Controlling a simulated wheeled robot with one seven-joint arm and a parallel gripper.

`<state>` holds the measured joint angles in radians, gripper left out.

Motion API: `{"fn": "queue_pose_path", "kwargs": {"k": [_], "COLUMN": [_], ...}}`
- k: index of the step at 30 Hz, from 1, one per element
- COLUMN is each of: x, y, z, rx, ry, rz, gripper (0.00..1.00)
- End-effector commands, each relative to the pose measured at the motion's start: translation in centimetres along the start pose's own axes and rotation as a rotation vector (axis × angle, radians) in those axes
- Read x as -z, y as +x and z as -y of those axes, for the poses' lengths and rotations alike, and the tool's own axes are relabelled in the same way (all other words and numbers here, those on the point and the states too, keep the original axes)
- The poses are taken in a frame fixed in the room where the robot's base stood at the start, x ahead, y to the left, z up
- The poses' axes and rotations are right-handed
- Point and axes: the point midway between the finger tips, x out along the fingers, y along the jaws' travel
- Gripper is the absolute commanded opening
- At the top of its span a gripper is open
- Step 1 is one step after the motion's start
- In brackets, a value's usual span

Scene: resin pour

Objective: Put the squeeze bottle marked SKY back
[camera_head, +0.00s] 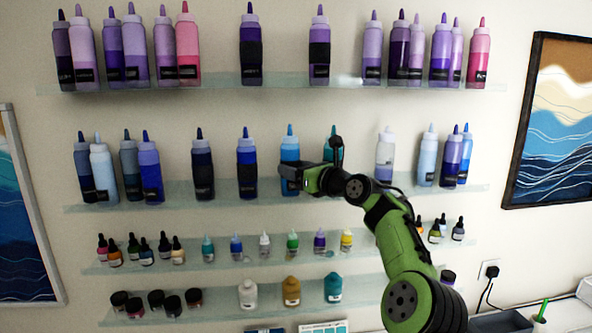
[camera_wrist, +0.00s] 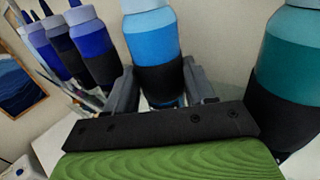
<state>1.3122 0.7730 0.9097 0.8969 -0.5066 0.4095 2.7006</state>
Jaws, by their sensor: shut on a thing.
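A light-blue squeeze bottle (camera_head: 290,150) with a blue tip and a dark band stands upright at the middle shelf. My gripper (camera_head: 292,173) is shut on it around the dark band. The wrist view shows the blue bottle (camera_wrist: 153,45) between the two fingers of my gripper (camera_wrist: 160,92). No marking on it can be read. Its base is partly hidden, so I cannot tell whether it touches the shelf.
The middle glass shelf (camera_head: 225,190) carries a dark-blue bottle (camera_head: 246,150) to the left. A teal bottle (camera_wrist: 290,60) stands close on the right, mostly behind my arm in the head view. Small dropper bottles stand on the shelf below.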

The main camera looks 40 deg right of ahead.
Motion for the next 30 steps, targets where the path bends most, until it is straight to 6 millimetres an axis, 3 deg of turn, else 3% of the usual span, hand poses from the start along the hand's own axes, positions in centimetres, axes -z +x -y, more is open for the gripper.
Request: {"fn": "queue_pose_path", "kwargs": {"k": [3, 4, 9, 19, 30], "x": [0.5, 0.5, 0.4, -0.2, 0.5], "y": [0.0, 0.0, 0.0, -0.2, -9.6], "z": [0.0, 0.0, 0.0, 0.1, 0.2], "rx": [0.0, 0.001, 0.001, 0.002, 0.006], "ry": [-0.001, 0.0, 0.0, -0.001, -0.001], "rz": [0.001, 0.0, -0.001, 0.0, -0.002], "gripper": [0.25, 0.57, 0.8, 0.8, 0.8]}}
